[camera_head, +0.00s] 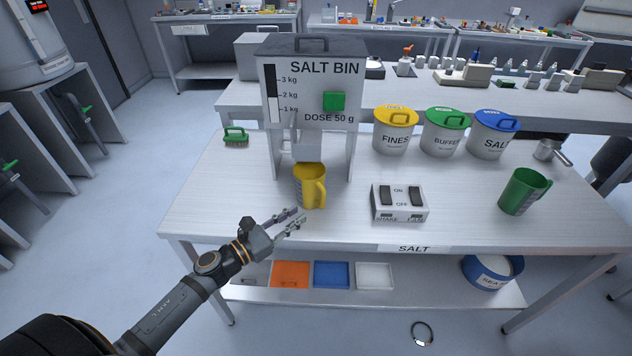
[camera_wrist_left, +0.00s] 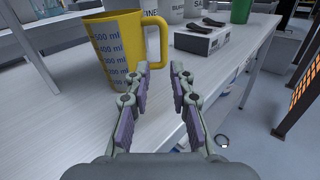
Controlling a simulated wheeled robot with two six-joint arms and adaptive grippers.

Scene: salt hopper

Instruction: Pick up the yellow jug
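The yellow jug (camera_head: 310,187) stands upright on the table under the spout of the salt bin (camera_head: 313,80). Its handle is on the right side. In the left wrist view the jug (camera_wrist_left: 112,48) shows a millilitre scale, and its handle (camera_wrist_left: 158,42) points right. My left gripper (camera_head: 298,219) is open and empty, at the table's front edge, in front of the jug and apart from it. In the left wrist view its fingers (camera_wrist_left: 162,72) have a clear gap between them. My right gripper is in neither view.
A switch box (camera_head: 399,203) stands right of the jug, and a green jug (camera_head: 524,192) farther right. Three lidded tubs (camera_head: 395,132) stand behind. A green brush (camera_head: 235,137) lies at the left. The table's left front is clear. Trays (camera_head: 331,275) lie on the lower shelf.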

